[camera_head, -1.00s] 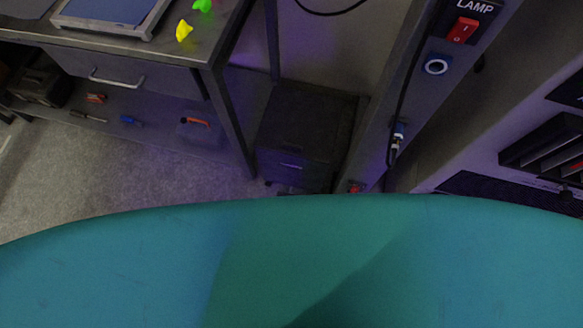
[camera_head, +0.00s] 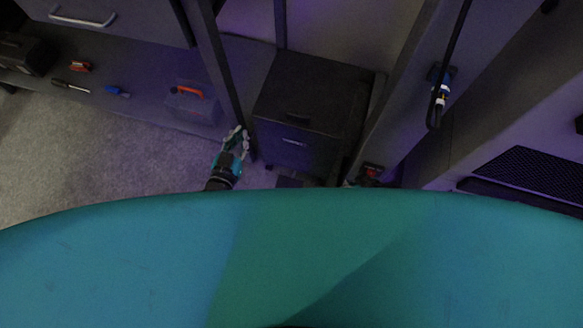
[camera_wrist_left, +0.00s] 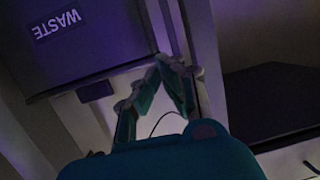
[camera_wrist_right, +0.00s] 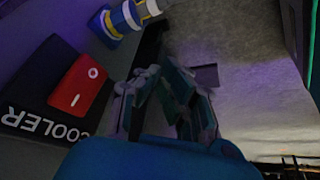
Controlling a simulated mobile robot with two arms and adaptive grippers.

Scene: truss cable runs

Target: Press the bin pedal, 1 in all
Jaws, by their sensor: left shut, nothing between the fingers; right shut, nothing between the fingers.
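The dark waste bin (camera_head: 308,100) stands on the floor between the bench leg and a grey post. Its WASTE label shows in the left wrist view (camera_wrist_left: 58,25). A small dark block, which looks like the pedal (camera_wrist_left: 95,91), juts from the bin's lower edge there. In the head view a dark plate, likely the same pedal (camera_head: 289,182), is partly hidden by my teal body. My left gripper (camera_head: 240,136) is shut and empty, just left of the bin's front, apart from the pedal. My right gripper (camera_wrist_right: 160,70) is shut and empty, near the COOLER switch.
The red COOLER switch (camera_wrist_right: 78,82) and a blue-white cable connector (camera_wrist_right: 130,16) are close to my right gripper. Carpet (camera_head: 60,160) to the left is clear.

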